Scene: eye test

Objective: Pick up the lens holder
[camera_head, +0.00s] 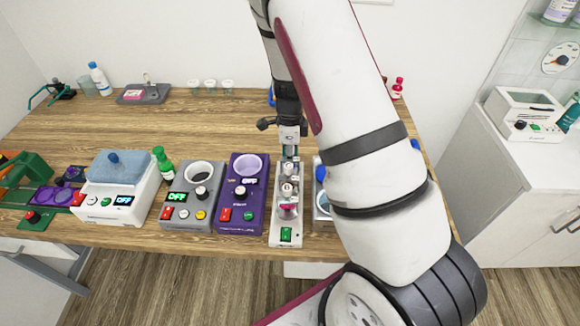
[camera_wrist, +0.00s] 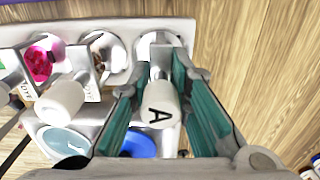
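A white bench unit (camera_head: 278,238) on the wooden table carries a row of lens holders. One holder has a pink lens (camera_head: 288,210), also at the left in the wrist view (camera_wrist: 40,64); another has a clear lens (camera_wrist: 107,52). The far-end holder has a white handle marked "A" (camera_wrist: 160,108). My gripper (camera_head: 290,152) is over that far end. In the wrist view its teal fingers (camera_wrist: 162,78) are on either side of the "A" handle, apparently with slim gaps. Contact at the fingertips is hard to make out. The arm hides part of the bench's right side.
Left of the bench stand a purple device (camera_head: 240,213), a grey device (camera_head: 188,215), a white device (camera_head: 120,189) and a green bottle (camera_head: 162,162). A white-framed item with blue parts (camera_head: 321,203) is close on the right.

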